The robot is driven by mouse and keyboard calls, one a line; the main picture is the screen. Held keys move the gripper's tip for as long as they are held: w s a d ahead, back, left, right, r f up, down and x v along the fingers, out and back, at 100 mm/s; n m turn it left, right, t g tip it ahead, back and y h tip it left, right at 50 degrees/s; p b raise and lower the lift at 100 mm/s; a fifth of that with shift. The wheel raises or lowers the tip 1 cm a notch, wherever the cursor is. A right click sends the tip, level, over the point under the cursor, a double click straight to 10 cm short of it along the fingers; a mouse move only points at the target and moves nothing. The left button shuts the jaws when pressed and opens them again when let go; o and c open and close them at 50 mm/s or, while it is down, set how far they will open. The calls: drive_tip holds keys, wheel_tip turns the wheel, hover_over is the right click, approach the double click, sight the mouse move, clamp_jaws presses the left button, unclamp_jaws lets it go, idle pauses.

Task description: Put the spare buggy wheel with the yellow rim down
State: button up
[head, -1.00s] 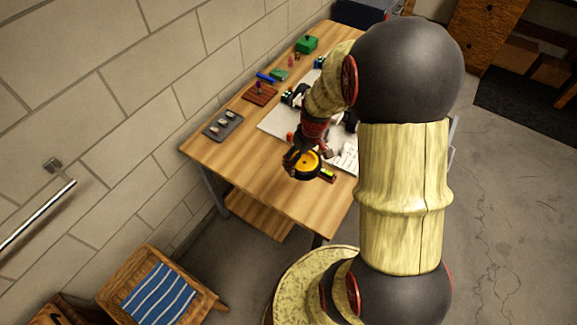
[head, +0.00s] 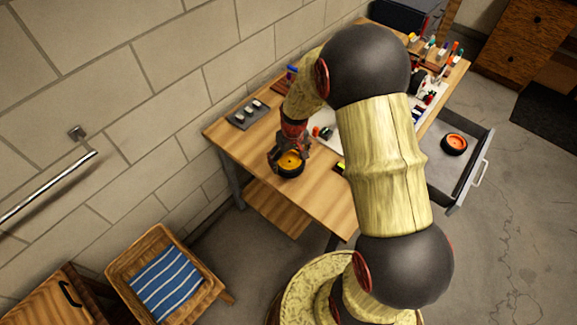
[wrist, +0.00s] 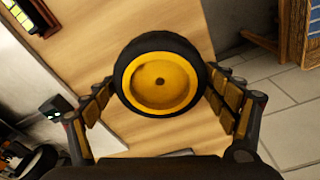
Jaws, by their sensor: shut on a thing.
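The spare buggy wheel with the yellow rim (head: 289,163) is at the near left part of the wooden workbench in the head view. In the wrist view the wheel (wrist: 160,82) faces me, yellow rim and black tyre, between my fingers. My gripper (head: 287,152) is shut on the wheel, one finger on each side of the tyre. The workbench top (head: 240,148) is right below; I cannot tell whether the wheel touches it. The wheel's underside is hidden.
A grey tray (head: 248,115) with small parts lies near the wall. An open drawer (head: 464,178) at the right holds an orange-rimmed wheel (head: 454,144). A stool with a striped cloth (head: 165,284) stands at the lower left. My arm hides the bench's middle.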

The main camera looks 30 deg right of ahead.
drive_tip(key=shift+w+a+f+b, duration=0.1)
drive_tip(key=shift+f+b, duration=0.3)
drive_tip(key=shift+f, duration=0.5)
drive_tip(key=shift+w+a+f+b, duration=0.1)
drive_tip(key=shift+f+b, duration=0.25)
drive_tip(key=shift+f, duration=0.55)
drive_tip(key=shift+f, duration=0.1)
drive_tip(key=o, duration=1.1)
drive_tip(key=r+p, duration=0.1)
drive_tip(key=r, duration=0.3)
drive_tip(key=s+r+p, duration=0.1)
drive_tip(key=r, duration=0.3)
drive_tip(key=r+p, duration=0.2)
drive_tip(key=r, duration=0.2)
drive_tip(key=shift+s, duration=0.25)
wheel_tip(320, 180, up, 7)
hover_over(288, 165)
drive_tip(key=s+a, duration=0.1)
drive_tip(key=s+a+r+t, duration=0.1)
drive_tip(key=s+a+r, duration=0.2)
drive_tip(key=s+r, duration=0.4)
drive_tip(key=s+a+r+t, duration=0.2)
drive_tip(key=s+a+r, duration=0.15)
drive_tip(key=r, duration=0.45)
drive_tip(key=s+a+r+t, duration=0.1)
drive_tip(key=s+r, duration=0.3)
drive_tip(key=s, duration=0.6)
drive_tip(key=shift+s+a, duration=0.2)
drive_tip(key=shift+a, duration=0.2)
